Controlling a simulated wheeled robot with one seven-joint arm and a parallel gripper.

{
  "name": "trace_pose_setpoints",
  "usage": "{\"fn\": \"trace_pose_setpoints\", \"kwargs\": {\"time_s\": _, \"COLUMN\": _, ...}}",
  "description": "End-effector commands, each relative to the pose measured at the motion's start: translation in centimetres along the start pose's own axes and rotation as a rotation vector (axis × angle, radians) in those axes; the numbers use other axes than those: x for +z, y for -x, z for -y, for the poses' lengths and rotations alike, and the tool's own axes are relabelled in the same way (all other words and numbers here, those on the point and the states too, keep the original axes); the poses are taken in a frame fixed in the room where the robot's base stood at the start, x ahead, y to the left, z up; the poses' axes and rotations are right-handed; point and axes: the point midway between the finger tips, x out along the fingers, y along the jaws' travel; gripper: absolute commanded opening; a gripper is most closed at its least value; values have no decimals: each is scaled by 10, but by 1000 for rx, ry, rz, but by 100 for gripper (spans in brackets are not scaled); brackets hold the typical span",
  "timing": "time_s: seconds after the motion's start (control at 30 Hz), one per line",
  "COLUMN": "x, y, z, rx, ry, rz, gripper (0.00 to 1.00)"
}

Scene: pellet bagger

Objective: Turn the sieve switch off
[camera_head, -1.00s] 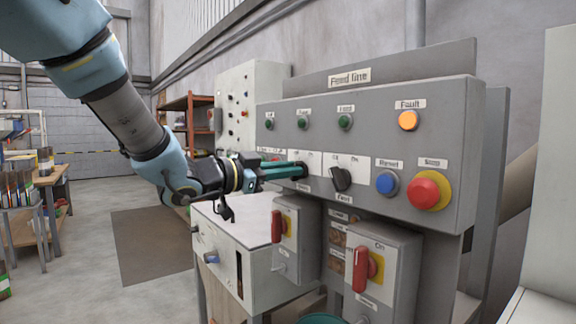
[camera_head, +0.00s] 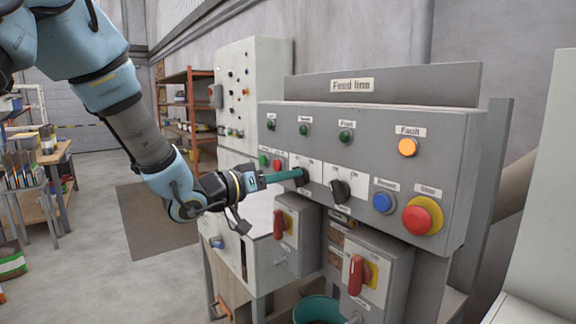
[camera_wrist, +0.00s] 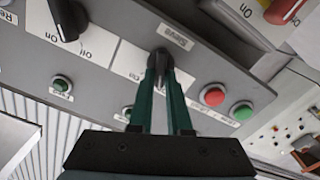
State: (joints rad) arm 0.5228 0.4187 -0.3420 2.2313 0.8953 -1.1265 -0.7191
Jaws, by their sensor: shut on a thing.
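The grey panel marked "Feed line" (camera_head: 350,86) carries two black rotary knobs on white plates. My gripper (camera_head: 299,175) reaches the left knob (camera_head: 304,177) from the left, its green fingers pointing at the panel. In the wrist view, where the panel appears upside down, my gripper (camera_wrist: 162,75) has its two fingertips closed on either side of this black knob (camera_wrist: 161,57). The label beside it (camera_wrist: 176,37) is too small to read surely. Which way the held knob points is hard to tell, as the fingers cover part of it.
The other black knob (camera_head: 340,190) sits just right of the held one. Blue (camera_head: 382,202) and red (camera_head: 416,220) push buttons lie further right. Two boxes with red handles (camera_head: 279,225) (camera_head: 356,275) hang below. Green lamps and an orange fault lamp (camera_head: 407,147) line the top.

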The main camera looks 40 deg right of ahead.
Motion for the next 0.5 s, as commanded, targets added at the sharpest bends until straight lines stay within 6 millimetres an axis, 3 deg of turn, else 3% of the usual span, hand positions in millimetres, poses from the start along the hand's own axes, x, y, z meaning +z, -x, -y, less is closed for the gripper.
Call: {"fn": "trace_pose_setpoints", "kwargs": {"time_s": 0.5, "x": 0, "y": 0, "z": 1, "rx": 0, "ry": 120, "rz": 0, "gripper": 0}}
